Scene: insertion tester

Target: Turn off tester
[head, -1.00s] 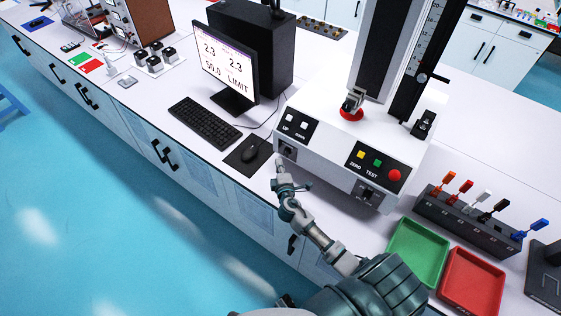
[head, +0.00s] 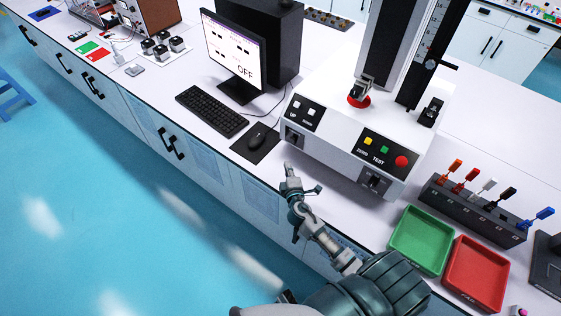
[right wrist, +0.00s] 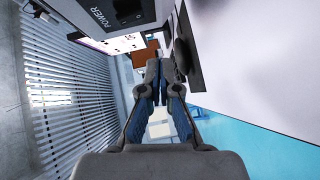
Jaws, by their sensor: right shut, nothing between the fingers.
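The white tester (head: 335,140) stands on the bench with a tall column. Its front has UP and DOWN buttons, yellow, green and red buttons, and a black power switch (head: 294,137) at its left lower front. The switch panel, marked POWER (right wrist: 115,12), also shows in the right wrist view at the top. The monitor (head: 235,55) reads OFF. My right gripper (head: 289,168) is shut and empty, just below and in front of the switch, apart from it. Its closed fingers also show in the right wrist view (right wrist: 160,75). My left gripper is not in view.
A keyboard (head: 211,110) and a mouse (head: 257,134) on a dark pad lie left of the tester. A green tray (head: 421,239), a red tray (head: 477,272) and a rack of colored-handled pieces (head: 473,210) stand to the right. Bench space in front of the tester is narrow.

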